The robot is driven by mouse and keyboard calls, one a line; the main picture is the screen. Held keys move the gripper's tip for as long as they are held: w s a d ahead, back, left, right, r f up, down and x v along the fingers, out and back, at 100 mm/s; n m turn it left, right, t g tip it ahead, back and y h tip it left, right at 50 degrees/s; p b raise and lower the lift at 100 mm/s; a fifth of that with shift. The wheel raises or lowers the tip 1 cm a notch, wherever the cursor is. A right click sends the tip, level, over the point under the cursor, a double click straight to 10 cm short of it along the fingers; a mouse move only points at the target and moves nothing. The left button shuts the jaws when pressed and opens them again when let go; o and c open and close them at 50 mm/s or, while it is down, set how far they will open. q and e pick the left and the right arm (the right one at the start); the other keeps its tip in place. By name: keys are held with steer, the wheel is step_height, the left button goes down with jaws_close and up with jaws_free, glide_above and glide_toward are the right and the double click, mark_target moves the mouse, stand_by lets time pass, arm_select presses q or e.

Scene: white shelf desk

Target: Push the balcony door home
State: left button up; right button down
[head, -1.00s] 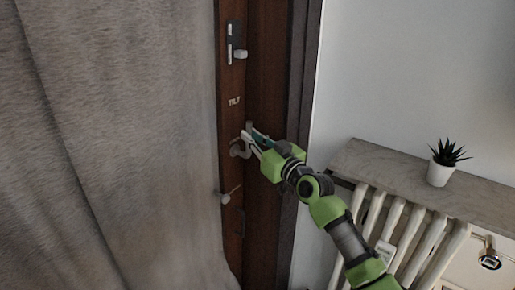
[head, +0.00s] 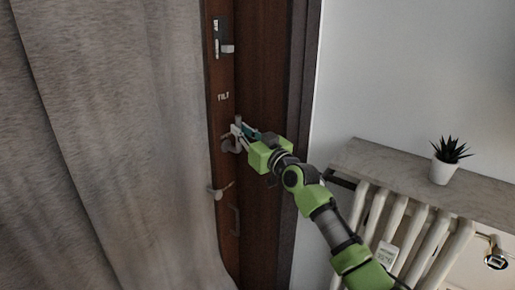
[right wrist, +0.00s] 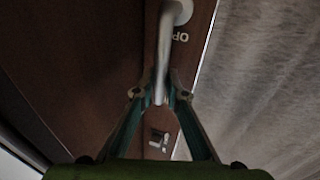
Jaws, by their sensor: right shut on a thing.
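The balcony door (head: 221,120) is a brown wooden leaf, its edge strip showing beside the curtain in the head view. It stands apart from the dark frame (head: 304,110), with a brown band between them. A grey lever handle (head: 229,146) sits on the door; in the right wrist view it is a pale metal bar (right wrist: 165,50). My right gripper (head: 240,133) is at this handle, its teal fingers (right wrist: 158,98) shut on the bar from both sides. My left gripper is in neither view.
A grey curtain (head: 100,140) hangs over the left side and hides most of the door. A white radiator (head: 400,240) under a stone shelf (head: 400,180) with a potted plant (head: 446,160) stands at the right, close to my right arm. Another latch (head: 222,40) is higher up.

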steer(key=shift+w+a+f+b, duration=0.15)
steer(key=shift+w+a+b, duration=0.75)
steer(key=shift+a+b, duration=0.4)
steer(key=c, duration=2.2)
jaws_free()
steer(key=o, duration=0.5)
steer(key=shift+w, duration=0.25)
steer(key=shift+s, duration=0.15)
